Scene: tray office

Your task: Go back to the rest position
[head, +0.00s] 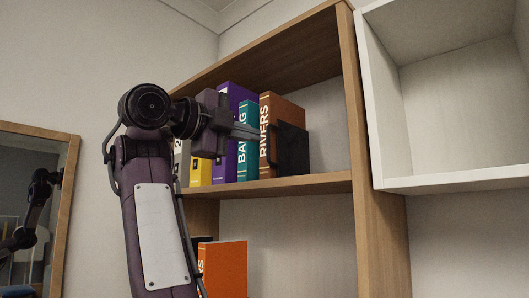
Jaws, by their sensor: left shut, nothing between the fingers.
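My left arm rises from the bottom of the head view and bends to the right at the top. Its gripper (246,132) is shut and empty, with the fingertips pointing right in front of the books on the wooden shelf. From this view I cannot tell whether it touches a book. The teal book (248,160) and the brown "RIVERS" book (284,109) are partly behind or beside the fingers. My right gripper is not in view.
The wooden bookcase (362,150) holds a purple book (238,96), a yellow book (201,173) and a black bookend (293,150). An orange book (224,270) stands lower down. A white wall cubby (455,182) is at right. A mirror (68,165) at left reflects a dark arm.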

